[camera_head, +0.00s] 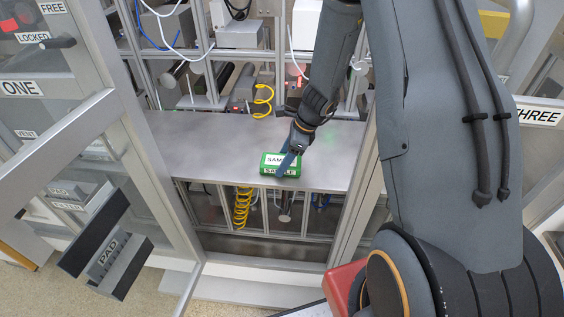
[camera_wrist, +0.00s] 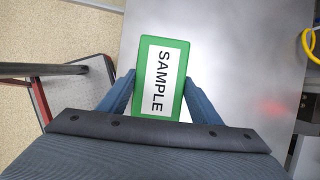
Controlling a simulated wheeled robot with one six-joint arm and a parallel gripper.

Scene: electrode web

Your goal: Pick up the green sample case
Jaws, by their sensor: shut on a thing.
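The green sample case (camera_head: 270,168) is a small green box with white "SAMPLE" labels, at the front part of the metal shelf in the head view. In the wrist view the case (camera_wrist: 146,84) lies between the two blue fingers of my gripper (camera_wrist: 160,92). My gripper (camera_head: 285,163) reaches down to the case from above in the head view and is shut on it, one finger at each side. Whether the case touches the shelf or is just above it, I cannot tell.
The grey metal shelf (camera_head: 220,145) is otherwise clear around the case. Yellow coiled hose (camera_head: 262,101) and machinery stand behind the shelf.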

